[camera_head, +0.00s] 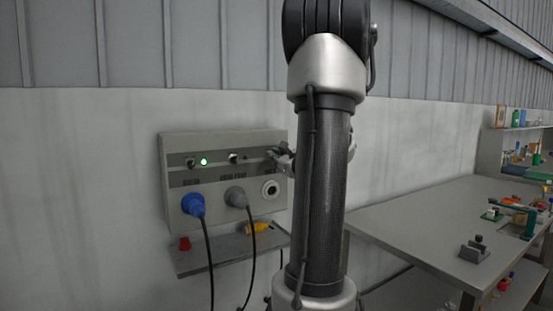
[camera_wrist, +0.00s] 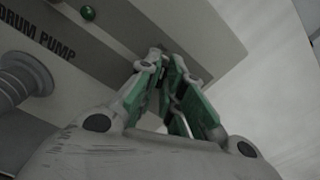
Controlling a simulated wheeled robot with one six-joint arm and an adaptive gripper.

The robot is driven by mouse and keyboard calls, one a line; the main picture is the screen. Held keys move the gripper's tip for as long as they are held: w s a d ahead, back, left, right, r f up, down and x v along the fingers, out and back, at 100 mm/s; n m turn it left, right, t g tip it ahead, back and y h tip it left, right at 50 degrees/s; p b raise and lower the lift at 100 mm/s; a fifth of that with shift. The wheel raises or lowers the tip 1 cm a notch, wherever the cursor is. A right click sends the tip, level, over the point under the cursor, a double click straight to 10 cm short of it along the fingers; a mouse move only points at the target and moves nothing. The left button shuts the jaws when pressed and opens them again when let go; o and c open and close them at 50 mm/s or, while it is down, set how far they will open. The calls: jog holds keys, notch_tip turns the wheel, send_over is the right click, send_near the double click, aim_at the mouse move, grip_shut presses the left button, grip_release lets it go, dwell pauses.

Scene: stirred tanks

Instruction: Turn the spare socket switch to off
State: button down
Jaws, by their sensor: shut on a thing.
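A grey socket panel (camera_head: 222,151) is fixed to the wall, with a row of switches above three sockets. The right socket (camera_head: 270,189) has no plug in it and is the spare one. My gripper (camera_head: 281,154) is at the panel's upper right, above that socket, partly behind my arm. In the wrist view my gripper's green-padded fingers (camera_wrist: 168,66) are closed together at the panel face, right of the DRUM PUMP label. They are shut on the spare socket switch, which the fingertips mostly hide. Its exact position cannot be told.
A blue plug (camera_head: 193,204) and a grey plug (camera_head: 236,197) with hanging cables fill the other sockets. A lit green lamp (camera_head: 204,162) is at upper left. A small shelf (camera_head: 215,263) below holds red and yellow items. A workbench (camera_head: 410,222) stands at right.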

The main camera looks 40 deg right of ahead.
jog(key=shift+r+n, duration=0.15)
jog(key=shift+n, duration=0.75)
jog(key=c, duration=1.6)
grip_release()
jog(key=shift+w, duration=0.15)
jog(key=shift+o, duration=0.2)
jog(key=v, duration=1.2)
